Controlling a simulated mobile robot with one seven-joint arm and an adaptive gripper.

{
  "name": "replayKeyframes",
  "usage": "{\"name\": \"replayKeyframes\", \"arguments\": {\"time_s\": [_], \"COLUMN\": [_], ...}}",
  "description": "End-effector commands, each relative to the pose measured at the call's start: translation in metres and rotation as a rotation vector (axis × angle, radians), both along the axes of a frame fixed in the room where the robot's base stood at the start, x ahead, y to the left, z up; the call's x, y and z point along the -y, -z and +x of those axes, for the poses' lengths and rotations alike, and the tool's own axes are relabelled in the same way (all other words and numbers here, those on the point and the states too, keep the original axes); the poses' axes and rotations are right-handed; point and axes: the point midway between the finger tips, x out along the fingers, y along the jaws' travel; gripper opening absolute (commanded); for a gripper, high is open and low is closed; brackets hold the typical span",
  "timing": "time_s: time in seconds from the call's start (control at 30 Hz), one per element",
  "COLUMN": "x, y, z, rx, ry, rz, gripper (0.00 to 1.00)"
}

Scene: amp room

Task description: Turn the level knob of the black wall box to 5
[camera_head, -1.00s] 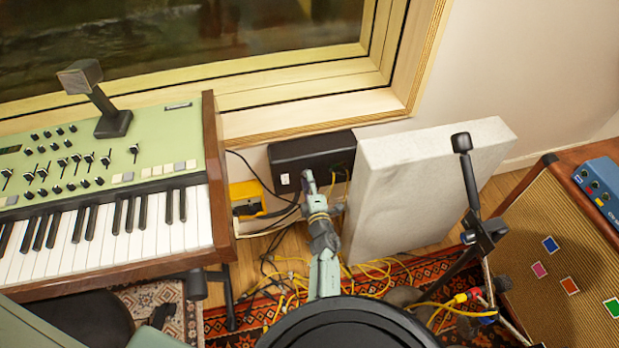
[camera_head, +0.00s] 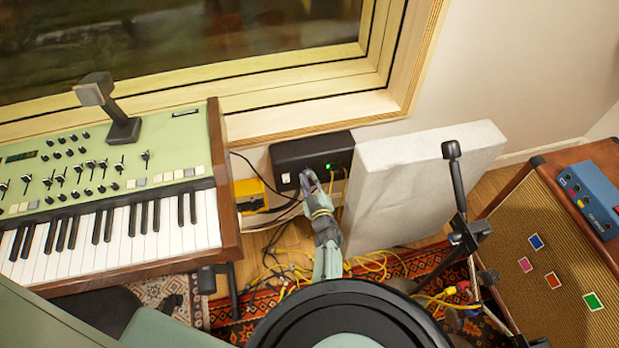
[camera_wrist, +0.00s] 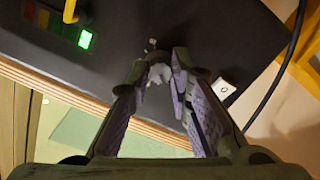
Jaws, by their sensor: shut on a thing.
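The black wall box (camera_head: 300,155) is mounted low on the wall below the window sill. My gripper (camera_head: 311,181) is at its front face. In the wrist view, the two fingers (camera_wrist: 160,76) are shut on the small, pale level knob (camera_wrist: 158,73) on the dark face (camera_wrist: 125,52). The fingers cover most of the knob, and its pointer and number cannot be read. A green light (camera_wrist: 85,39) is lit on the box, and it also shows in the head view (camera_head: 327,166). A small white switch (camera_wrist: 223,88) is beside the fingers.
A pale grey panel (camera_head: 400,185) leans close to the right of the box. A yellow box (camera_head: 249,192) and cables are at its left. A green keyboard (camera_head: 110,170) stands further left. A stand (camera_head: 458,190) and an amplifier (camera_head: 535,240) are at the right.

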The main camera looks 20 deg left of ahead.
Motion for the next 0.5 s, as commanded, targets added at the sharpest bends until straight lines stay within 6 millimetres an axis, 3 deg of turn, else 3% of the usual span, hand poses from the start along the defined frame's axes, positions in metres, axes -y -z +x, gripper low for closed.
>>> {"name": "replayKeyframes", "arguments": {"time_s": [0.5], "x": [0.0011], "y": [0.0], "z": [0.0003], "rx": [-0.271], "ry": [0.001], "rz": [0.4], "gripper": [0.0]}}
